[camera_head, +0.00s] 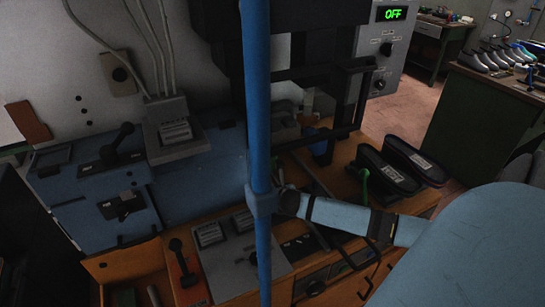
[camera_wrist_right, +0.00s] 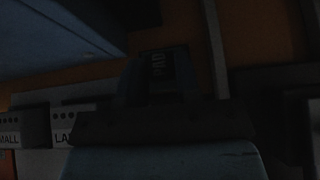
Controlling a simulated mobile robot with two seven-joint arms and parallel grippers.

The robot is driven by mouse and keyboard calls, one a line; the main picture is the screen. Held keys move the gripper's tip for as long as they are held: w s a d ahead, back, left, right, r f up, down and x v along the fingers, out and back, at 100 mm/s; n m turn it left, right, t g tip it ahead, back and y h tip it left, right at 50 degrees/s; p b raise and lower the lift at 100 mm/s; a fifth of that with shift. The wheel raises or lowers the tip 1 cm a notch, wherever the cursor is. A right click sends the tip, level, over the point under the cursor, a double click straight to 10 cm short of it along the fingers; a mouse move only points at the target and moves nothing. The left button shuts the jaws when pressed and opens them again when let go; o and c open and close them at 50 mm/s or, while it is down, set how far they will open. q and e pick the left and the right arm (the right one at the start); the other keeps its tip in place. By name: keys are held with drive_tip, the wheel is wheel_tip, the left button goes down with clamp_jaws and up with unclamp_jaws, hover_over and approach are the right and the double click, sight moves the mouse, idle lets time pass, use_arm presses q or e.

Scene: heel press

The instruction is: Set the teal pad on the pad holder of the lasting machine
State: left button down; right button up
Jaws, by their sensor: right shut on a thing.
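In the head view my right arm comes in from the right, and its dark end (camera_head: 289,200) is just right of the blue pole, over the orange bench. The pole hides what lies directly behind it. In the very dark right wrist view my right gripper (camera_wrist_right: 158,78) is shut on a dark block marked PAD (camera_wrist_right: 157,66). The block's colour is too dim to tell, so I cannot tell if it is the teal pad. The lasting machine (camera_head: 120,180) is blue, at the left. I cannot make out its pad holder. My left gripper is not in view.
The blue upright pole (camera_head: 257,100) crosses the whole head view. Two black sole-shaped trays (camera_head: 390,180) lie on the bench's right side. A control box (camera_head: 385,45) reads OFF. Boxes with size labels (camera_wrist_right: 62,128) show in the right wrist view. Shoes (camera_head: 490,60) stand on a far bench.

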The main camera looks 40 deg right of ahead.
drive_tip(key=o, duration=1)
drive_tip(key=shift+s+f, duration=0.3)
drive_tip(key=shift+f, duration=0.3)
drive_tip(key=shift+a+f, duration=0.1)
drive_tip(key=shift+s, duration=0.1)
drive_tip(key=shift+r, duration=0.5)
drive_tip(key=v, duration=0.7)
drive_tip(key=r+v, duration=0.1)
drive_tip(key=v, duration=0.3)
drive_tip(key=shift+r, duration=0.15)
drive_tip(key=shift+s, duration=0.1)
